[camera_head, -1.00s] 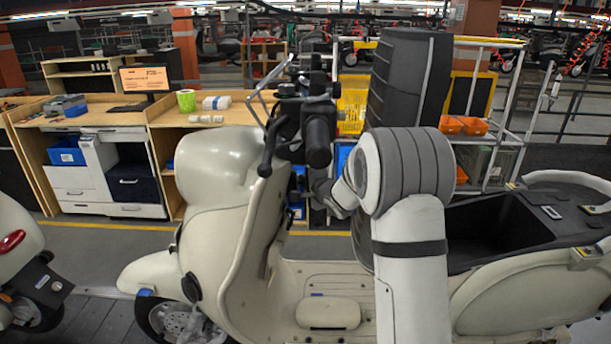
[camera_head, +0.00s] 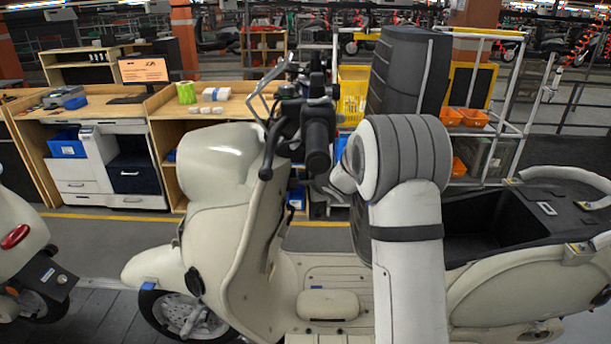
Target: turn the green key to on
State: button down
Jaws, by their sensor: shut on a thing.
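The cream scooter (camera_head: 235,235) stands side-on with its black handlebar grip (camera_head: 317,147) near the middle of the view. My white and grey arm rises in front of it and bends left, towards the steering column below the handlebar. My gripper (camera_head: 318,181) is a small dark shape at the end of the wrist, beside the back of the leg shield. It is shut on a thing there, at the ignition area. Its fingertips are not clear. The green key cannot be made out; it is hidden by the gripper or too small to see.
The black open seat well (camera_head: 485,225) is right of my arm. Another scooter's rear (camera_head: 20,265) is at far left. Workbenches (camera_head: 160,102) and a rack (camera_head: 510,95) stand behind.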

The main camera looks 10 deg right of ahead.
jog(key=shift+d+r+g, duration=0.1)
jog(key=shift+d+g, duration=0.05)
jog(key=shift+g, duration=0.15)
jog(key=shift+m, duration=0.3)
jog(key=c, duration=1.4)
grip_release()
jog(key=shift+r, duration=0.15)
jog(key=shift+c, duration=0.2)
jog(key=v, duration=0.7)
jog(key=shift+s, duration=0.5)
jog(key=shift+d, duration=0.1)
jog(key=v, duration=0.6)
